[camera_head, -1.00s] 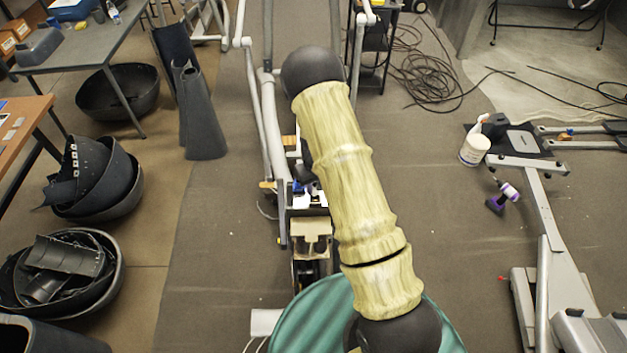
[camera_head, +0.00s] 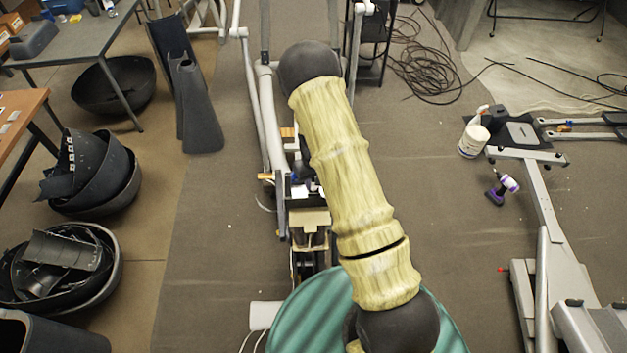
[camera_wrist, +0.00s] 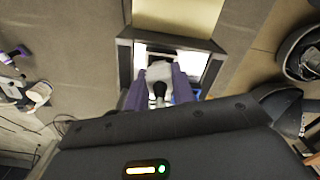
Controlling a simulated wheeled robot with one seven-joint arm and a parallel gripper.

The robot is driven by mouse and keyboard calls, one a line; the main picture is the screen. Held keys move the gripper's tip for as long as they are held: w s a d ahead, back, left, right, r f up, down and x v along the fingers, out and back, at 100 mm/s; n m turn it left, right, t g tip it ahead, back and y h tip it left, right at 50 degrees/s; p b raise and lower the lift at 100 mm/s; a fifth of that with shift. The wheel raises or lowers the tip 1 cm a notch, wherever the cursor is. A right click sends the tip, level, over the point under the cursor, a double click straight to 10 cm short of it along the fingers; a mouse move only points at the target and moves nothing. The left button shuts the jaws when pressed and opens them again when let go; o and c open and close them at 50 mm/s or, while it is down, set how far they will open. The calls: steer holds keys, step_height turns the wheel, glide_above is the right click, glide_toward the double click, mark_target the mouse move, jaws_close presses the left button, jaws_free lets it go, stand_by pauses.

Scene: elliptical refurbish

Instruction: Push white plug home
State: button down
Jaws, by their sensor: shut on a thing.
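In the wrist view, my gripper (camera_wrist: 159,78) has two purple fingers closed on the white plug (camera_wrist: 160,70). A dark round part shows on the near side of the plug between the fingers. The plug is at a grey rectangular frame (camera_wrist: 125,55) with a bright white inside. How deep the plug sits there is hidden by the fingers. In the head view, my yellow-sleeved arm covers most of this spot, and the plug cannot be made out.
The machine's long grey rails (camera_head: 268,120) run beside my arm. Dark bowls (camera_head: 75,268) stand at the left. Floor on both sides is partly clear.

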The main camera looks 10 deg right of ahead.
stand_by(0.6)
steer(key=m, duration=0.4)
steer(key=shift+f+b, duration=0.3)
steer(key=shift+f, duration=0.25)
stand_by(1.3)
steer(key=c, duration=1.1)
jaws_free()
step_height(320, 180, up, 17)
steer(key=b, duration=0.4)
steer(key=shift+r, duration=0.2)
